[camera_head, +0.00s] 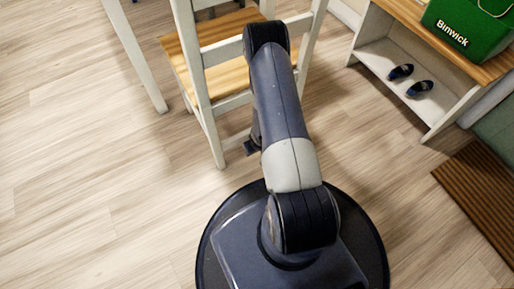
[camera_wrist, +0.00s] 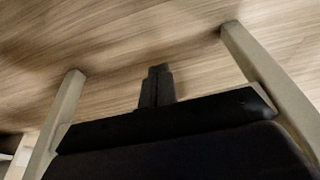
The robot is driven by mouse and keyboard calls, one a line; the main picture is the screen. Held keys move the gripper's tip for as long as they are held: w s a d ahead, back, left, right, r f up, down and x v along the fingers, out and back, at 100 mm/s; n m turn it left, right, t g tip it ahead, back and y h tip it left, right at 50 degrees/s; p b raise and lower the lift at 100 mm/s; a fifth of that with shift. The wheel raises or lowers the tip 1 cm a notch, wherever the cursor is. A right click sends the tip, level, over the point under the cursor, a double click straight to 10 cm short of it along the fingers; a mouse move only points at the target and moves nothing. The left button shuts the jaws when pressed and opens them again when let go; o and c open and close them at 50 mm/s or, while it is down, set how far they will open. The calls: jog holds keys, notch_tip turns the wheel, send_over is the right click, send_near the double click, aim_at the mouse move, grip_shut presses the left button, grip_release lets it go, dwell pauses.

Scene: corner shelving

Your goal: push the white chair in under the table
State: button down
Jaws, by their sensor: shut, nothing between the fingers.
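The white chair (camera_head: 208,85) stands at the top centre of the head view, with a light wooden seat and its back towards me. My arm reaches over its backrest and hides part of it. A white leg (camera_head: 136,60), which looks like the table's, stands left of the chair; the tabletop is out of view. My gripper (camera_wrist: 157,86) is shut and empty in the wrist view, pointing at the wooden floor. Two pale posts, apparently chair legs (camera_wrist: 64,108), stand either side of it. In the head view the gripper is mostly hidden behind my arm; I cannot tell whether it touches the chair.
A white shelf unit with a wooden top (camera_head: 400,15) stands at the upper right, with a green Binwick box (camera_head: 462,30) on top and dark shoes (camera_head: 420,88) below. A brown striped mat (camera_head: 480,190) lies at the right. The floor at the left is clear.

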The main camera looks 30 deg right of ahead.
jog(key=shift+w+r, duration=0.2)
jog(key=shift+w, duration=1.75)
